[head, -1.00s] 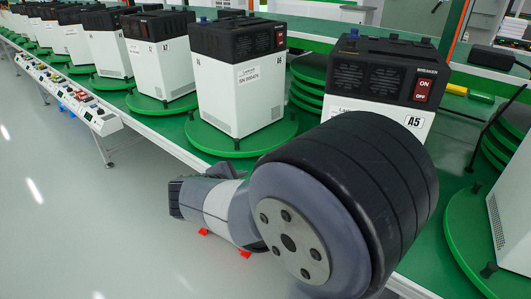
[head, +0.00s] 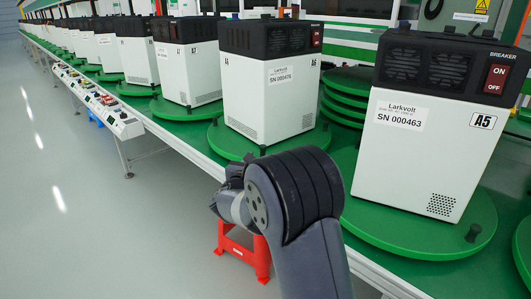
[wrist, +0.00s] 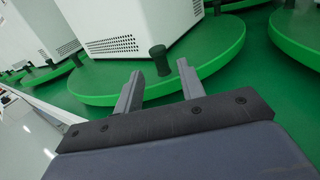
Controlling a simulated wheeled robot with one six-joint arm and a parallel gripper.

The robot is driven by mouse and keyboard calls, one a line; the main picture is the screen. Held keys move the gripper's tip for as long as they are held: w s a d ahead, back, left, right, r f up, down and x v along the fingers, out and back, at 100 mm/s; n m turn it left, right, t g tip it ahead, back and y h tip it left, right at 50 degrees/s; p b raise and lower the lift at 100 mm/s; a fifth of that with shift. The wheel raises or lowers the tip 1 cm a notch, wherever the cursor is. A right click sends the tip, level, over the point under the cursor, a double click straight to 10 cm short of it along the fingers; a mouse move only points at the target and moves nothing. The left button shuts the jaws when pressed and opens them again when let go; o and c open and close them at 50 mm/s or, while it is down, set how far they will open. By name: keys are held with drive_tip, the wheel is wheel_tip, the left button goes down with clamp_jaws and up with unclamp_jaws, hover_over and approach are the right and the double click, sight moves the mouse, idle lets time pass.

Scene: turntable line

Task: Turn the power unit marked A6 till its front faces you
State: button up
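The A6 power unit (head: 268,90) is a white box with a black top on a green turntable (head: 225,140). In the wrist view my gripper (wrist: 159,70) is open at the rim of a green turntable (wrist: 215,62), apparently that of A6. A black upright peg (wrist: 160,62) appears between the fingertips, with gaps on both sides.
The A5 unit (head: 425,130) stands close on the right, its breaker face toward me. The A7 unit (head: 187,65) and several others line the table to the left. A red stool (head: 243,250) stands below my arm. Grey floor at left is clear.

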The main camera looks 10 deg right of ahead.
sight(262, 152)
drive_tip(key=x, duration=0.6)
clamp_jaws()
idle(0.3)
drive_tip(key=shift+d, duration=0.1)
